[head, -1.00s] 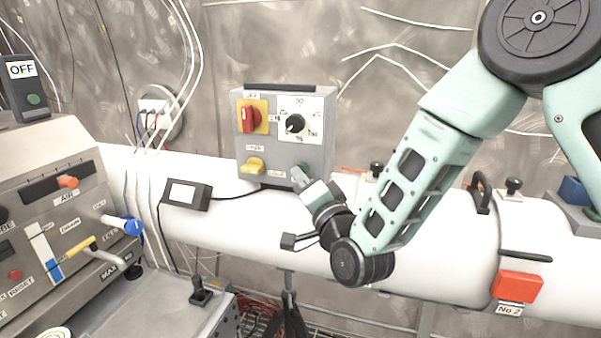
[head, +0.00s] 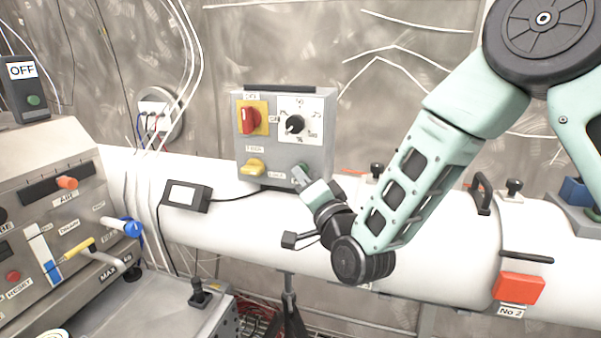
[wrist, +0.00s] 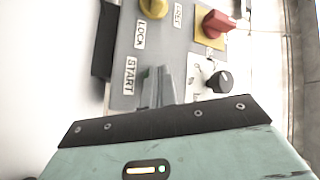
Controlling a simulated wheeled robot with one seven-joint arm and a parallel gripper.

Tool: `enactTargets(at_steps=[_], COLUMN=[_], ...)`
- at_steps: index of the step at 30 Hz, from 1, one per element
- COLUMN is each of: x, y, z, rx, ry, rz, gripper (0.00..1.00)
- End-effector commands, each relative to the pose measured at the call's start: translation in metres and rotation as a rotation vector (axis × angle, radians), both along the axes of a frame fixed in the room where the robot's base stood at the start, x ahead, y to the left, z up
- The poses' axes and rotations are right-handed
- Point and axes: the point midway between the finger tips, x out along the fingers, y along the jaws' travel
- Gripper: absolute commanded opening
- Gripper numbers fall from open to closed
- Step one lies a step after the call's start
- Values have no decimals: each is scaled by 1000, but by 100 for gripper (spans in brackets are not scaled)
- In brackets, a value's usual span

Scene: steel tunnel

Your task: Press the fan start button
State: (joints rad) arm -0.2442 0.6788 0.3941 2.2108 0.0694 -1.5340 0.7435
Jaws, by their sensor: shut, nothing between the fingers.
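The grey control box (head: 285,160) is on the white pipe in the middle of the head view. It carries a red switch on a yellow plate (head: 250,119), a black dial (head: 295,124) and a yellow knob (head: 254,167). In the wrist view a label (wrist: 129,76) reads START. My gripper (head: 300,175) is shut and empty, its tips at the box's lower right, by the START label. The fingers (wrist: 160,85) point at the box face in the wrist view. The start button itself is hidden behind them; I cannot tell whether they touch it.
A console (head: 60,225) with levers and knobs stands at the left. A small black box (head: 187,195) with a cable sits on the white pipe (head: 235,215). A red block (head: 519,287) and black handles are on the pipe at the right.

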Motion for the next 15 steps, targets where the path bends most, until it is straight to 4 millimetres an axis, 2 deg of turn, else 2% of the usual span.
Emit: enactTargets(at_steps=[7,15], x=[-10,-11], y=[3,4], z=[-1,0], rx=[0,0], ry=[-1,0], rz=[1,0], gripper=[0,0])
